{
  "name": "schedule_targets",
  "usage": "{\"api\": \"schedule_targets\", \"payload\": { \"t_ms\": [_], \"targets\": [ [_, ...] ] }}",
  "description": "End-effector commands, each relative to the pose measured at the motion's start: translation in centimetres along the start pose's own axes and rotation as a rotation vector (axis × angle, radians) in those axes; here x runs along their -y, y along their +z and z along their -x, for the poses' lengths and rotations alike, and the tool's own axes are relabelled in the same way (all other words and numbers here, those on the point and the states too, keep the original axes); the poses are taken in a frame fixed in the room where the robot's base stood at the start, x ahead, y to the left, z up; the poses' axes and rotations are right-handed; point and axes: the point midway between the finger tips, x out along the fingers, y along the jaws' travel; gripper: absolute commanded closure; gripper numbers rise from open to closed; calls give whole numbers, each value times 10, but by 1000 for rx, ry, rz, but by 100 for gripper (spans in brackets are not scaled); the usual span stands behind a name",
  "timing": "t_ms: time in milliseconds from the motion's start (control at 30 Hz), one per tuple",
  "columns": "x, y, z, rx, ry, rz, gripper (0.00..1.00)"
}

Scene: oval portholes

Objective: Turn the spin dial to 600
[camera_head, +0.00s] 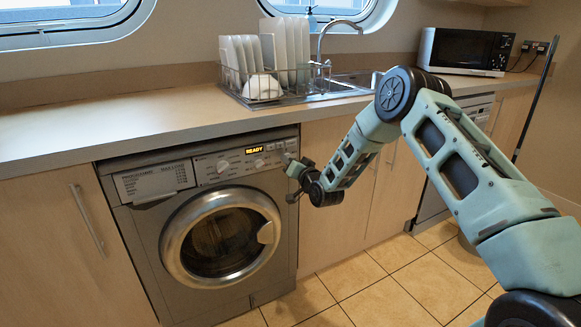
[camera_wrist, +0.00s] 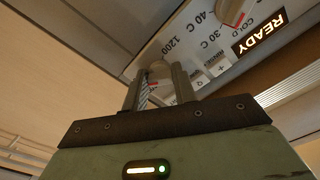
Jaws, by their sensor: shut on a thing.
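The grey washing machine (camera_head: 222,225) stands under the counter, with its round door shut. Its control panel has a lit READY display (camera_head: 254,150), which also shows in the wrist view (camera_wrist: 259,33). My gripper (camera_head: 289,161) is at the right end of the panel. In the wrist view my gripper (camera_wrist: 158,88) has its two fingers on either side of the pale spin dial (camera_wrist: 160,68), shut on it. A "1200" mark shows beside the dial. The 600 mark and the dial's pointer cannot be made out. Another dial (camera_wrist: 235,12) sits near the 40 C, 30 C and COLD marks.
The counter (camera_head: 110,134) overhangs the panel. A dish rack (camera_head: 285,97) with plates stands on it beside the sink. A microwave (camera_head: 466,50) is at the right. Wooden cupboards flank the machine. The tiled floor in front is clear.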

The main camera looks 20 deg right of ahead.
Motion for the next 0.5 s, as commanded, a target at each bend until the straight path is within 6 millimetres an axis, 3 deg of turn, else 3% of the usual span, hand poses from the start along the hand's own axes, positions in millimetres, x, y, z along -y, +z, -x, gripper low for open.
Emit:
{"api": "schedule_targets", "payload": {
  "t_ms": [500],
  "targets": [
    [-4,4,1,4,0,493,96]
  ]
}}
